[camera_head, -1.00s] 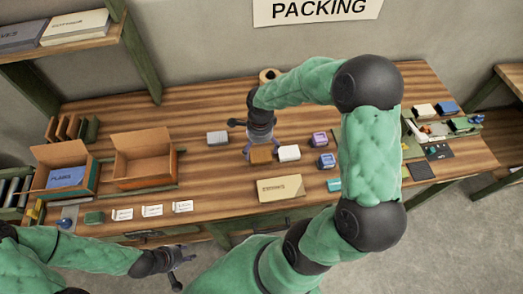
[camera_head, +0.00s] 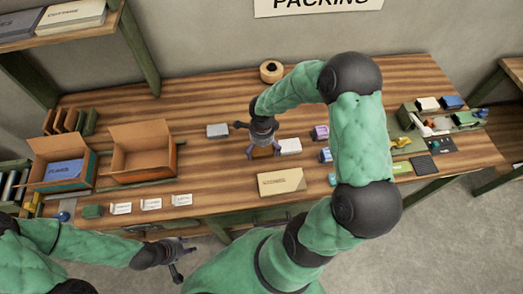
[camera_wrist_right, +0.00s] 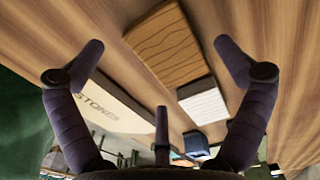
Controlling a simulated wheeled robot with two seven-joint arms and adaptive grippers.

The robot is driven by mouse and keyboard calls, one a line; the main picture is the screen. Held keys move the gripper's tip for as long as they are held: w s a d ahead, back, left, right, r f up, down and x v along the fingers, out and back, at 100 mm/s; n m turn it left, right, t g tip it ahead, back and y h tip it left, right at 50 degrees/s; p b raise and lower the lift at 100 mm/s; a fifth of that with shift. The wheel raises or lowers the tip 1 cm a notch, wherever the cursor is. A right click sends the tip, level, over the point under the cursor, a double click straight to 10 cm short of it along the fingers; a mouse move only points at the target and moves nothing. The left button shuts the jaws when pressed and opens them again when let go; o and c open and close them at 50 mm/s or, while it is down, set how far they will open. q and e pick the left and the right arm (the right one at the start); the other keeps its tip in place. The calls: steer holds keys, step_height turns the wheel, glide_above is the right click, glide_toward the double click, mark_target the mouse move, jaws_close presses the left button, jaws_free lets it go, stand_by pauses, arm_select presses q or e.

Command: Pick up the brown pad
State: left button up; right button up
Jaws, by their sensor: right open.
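The brown pad (camera_head: 262,152) lies on the wooden table, mostly hidden by my right gripper (camera_head: 263,146) in the head view. In the right wrist view the brown pad (camera_wrist_right: 168,48) shows a wavy grooved top. There my right gripper (camera_wrist_right: 158,52) is open, its fingers spread around the pad's part of the picture and holding nothing. The white pad (camera_head: 289,146) lies just right of the brown one; it also shows in the right wrist view (camera_wrist_right: 204,102). My left gripper (camera_head: 177,260) is open and empty, in front of the table's front edge.
A large cream box (camera_head: 281,182) lies in front of the pads. A grey block (camera_head: 217,130) sits left of them, a purple block (camera_head: 320,132) right. Two open cardboard boxes (camera_head: 143,152) (camera_head: 66,166) stand at left. A tape roll (camera_head: 271,71) is at the back.

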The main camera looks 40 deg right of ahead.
step_height(320, 180, down, 2)
steer(key=shift+f, duration=0.1)
steer(key=c, duration=0.9)
